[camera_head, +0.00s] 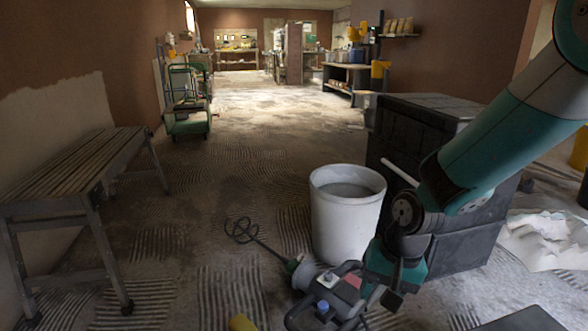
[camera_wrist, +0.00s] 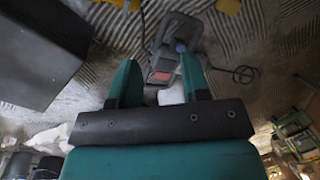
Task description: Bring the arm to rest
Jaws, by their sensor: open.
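My arm reaches in from the upper right of the head view, bent downward. My gripper (camera_head: 378,286) is at its lower end, low over the floor. In the wrist view my gripper (camera_wrist: 162,82) shows two teal fingers spread apart, with nothing clasped between them. A paddle mixer (camera_head: 322,292) with black handles and a wire whisk lies just left of the gripper in the head view. The mixer (camera_wrist: 178,42) shows beyond the fingertips in the wrist view. Whether a finger touches it, I cannot tell.
A white bucket (camera_head: 345,222) stands close behind the mixer. A black cabinet (camera_head: 462,225) stands beside my arm. A slatted bench (camera_head: 75,165) is at the left, a green trolley (camera_head: 187,118) farther back. Crumpled white sheeting (camera_head: 545,238) lies right. The middle floor is open.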

